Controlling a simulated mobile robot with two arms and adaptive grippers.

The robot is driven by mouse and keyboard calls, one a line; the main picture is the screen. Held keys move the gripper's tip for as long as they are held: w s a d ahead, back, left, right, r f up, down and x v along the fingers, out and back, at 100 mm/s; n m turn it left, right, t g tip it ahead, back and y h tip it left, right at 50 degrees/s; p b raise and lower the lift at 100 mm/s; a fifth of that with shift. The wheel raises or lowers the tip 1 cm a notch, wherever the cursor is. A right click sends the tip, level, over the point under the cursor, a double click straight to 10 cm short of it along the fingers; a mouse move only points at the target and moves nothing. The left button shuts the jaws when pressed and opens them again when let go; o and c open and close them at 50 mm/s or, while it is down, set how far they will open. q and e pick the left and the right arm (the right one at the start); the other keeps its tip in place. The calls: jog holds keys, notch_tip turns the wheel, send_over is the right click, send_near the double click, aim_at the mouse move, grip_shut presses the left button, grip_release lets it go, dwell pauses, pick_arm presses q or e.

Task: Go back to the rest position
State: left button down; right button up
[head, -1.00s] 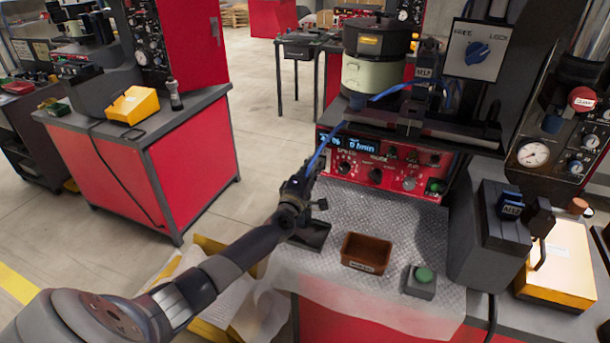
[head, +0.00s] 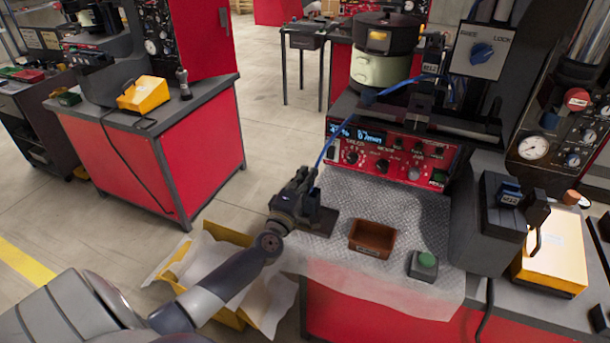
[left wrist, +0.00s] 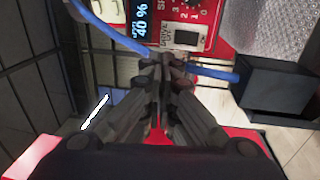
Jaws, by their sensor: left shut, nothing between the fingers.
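My left gripper (head: 301,186) is at the left front edge of the bench, in front of the feeder's red control panel (head: 388,158). In the left wrist view its fingers (left wrist: 166,68) are together with nothing between them. A blue hose (head: 327,140) runs from the feeder down toward the gripper. In the left wrist view the hose (left wrist: 112,36) passes behind the fingertips; I cannot tell if it touches them. My right gripper is not in view.
A brown bin (head: 372,240) and a green button box (head: 423,265) sit on the bench mat. A yellow box with paper (head: 215,255) stands on the floor at left.

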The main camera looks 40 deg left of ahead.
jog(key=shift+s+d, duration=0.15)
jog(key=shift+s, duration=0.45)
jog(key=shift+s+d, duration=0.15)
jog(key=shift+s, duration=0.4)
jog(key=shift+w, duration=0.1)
